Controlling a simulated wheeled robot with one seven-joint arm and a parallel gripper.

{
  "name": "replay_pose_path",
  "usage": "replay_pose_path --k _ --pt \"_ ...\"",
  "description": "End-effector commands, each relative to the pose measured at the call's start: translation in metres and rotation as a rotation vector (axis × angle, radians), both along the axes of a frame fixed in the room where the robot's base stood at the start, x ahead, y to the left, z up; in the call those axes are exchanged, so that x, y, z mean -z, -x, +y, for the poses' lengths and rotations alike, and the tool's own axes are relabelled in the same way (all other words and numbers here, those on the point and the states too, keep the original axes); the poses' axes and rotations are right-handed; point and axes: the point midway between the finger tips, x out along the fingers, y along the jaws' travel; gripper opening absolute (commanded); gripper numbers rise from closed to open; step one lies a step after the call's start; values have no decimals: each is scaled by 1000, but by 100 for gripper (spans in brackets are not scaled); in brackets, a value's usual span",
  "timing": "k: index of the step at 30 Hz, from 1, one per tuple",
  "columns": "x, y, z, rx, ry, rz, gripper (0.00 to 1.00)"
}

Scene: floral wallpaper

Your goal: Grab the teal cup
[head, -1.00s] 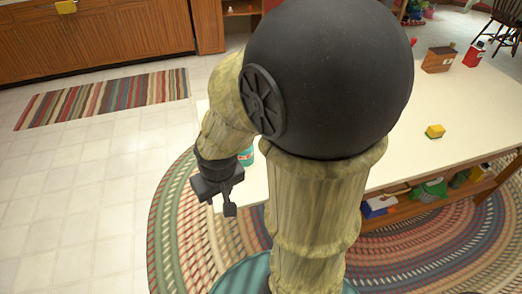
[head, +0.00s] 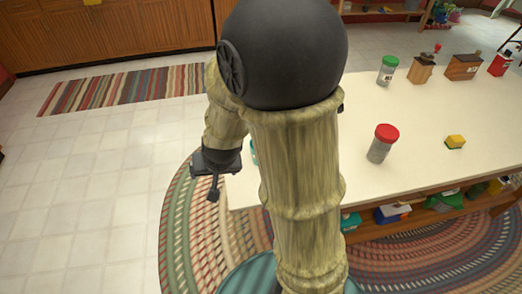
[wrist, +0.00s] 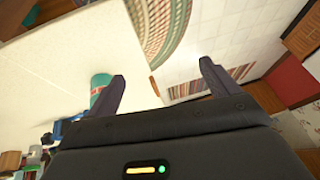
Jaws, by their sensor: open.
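A teal cup (wrist: 100,81) shows in the wrist view, just left of the left finger, which partly covers it. It lies outside the gap between the fingers. In the head view only a teal sliver (head: 254,153) shows at the table's left end, mostly hidden behind my arm. My gripper (wrist: 162,74) is open and empty, its fingers spread apart. In the head view my gripper (head: 213,188) hangs off the left end of the white table (head: 330,180), over the rug.
A red-lidded jar (head: 382,143), a green-lidded jar (head: 387,71) and a yellow block (head: 455,142) stand on the table. Small boxes (head: 463,67) line its far right. A lower shelf (head: 420,217) holds several items. The braided rug (head: 195,235) lies below.

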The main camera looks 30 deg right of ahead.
Motion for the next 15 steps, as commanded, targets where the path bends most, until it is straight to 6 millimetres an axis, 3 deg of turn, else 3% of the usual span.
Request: replay_pose_path --k 3,7,11,15 --pt "5 -36 6 149 -1 -85 87" --pt "14 -66 1 328 47 -182 87" --pt "22 -81 -12 507 148 -272 87" --pt "27 -80 -30 687 308 -365 87"
